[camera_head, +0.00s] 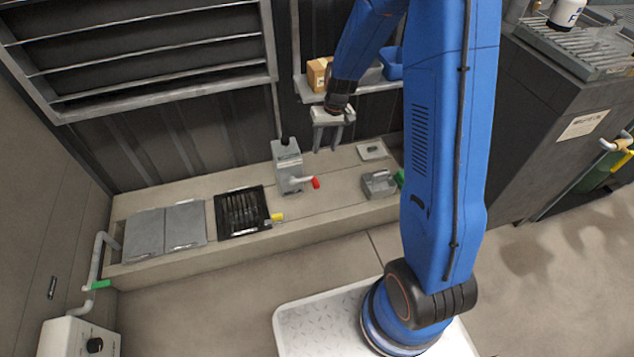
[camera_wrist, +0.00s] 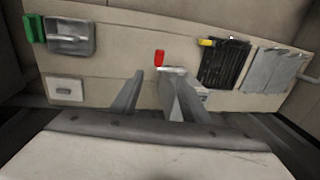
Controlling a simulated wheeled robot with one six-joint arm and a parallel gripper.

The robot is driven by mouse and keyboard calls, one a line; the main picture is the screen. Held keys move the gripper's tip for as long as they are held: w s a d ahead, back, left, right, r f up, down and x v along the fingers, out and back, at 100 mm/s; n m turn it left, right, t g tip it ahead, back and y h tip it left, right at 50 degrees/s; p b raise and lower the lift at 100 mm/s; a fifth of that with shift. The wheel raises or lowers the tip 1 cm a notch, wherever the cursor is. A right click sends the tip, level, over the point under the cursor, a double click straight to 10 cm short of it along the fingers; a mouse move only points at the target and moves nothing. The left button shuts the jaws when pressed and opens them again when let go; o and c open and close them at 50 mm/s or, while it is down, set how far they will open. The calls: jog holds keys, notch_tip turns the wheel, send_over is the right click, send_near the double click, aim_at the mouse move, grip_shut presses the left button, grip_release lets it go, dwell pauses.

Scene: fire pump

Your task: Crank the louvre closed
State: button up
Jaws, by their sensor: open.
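The louvre (camera_head: 150,45) is a large grey frame on the back wall at the upper left, its slats tilted with dark gaps between them. The crank box (camera_head: 287,162) is a grey box on the ledge, with a pale crank arm ending in a red handle (camera_head: 315,183). The red handle also shows in the wrist view (camera_wrist: 159,58), ahead of the fingers. My gripper (camera_head: 327,150) is open and empty, above and to the right of the crank box, apart from the handle. In the wrist view my right finger hides much of the crank box.
The concrete ledge (camera_head: 340,190) carries a dark grate (camera_head: 241,211) with a yellow tab, grey cover plates (camera_head: 165,231), and a grey box (camera_head: 379,184) with a green part. A shelf (camera_head: 308,92) with a cardboard box (camera_head: 318,74) and blue bin is behind my gripper.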

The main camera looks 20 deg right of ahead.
aim_at(316, 182)
jog(key=a+f, duration=0.1)
jog(key=f, duration=0.5)
jog(key=a+f, duration=0.1)
jog(key=f, duration=0.5)
jog(key=a+f, duration=0.1)
jog(key=f, duration=0.6)
jog(key=shift+w, duration=0.25)
grip_shut()
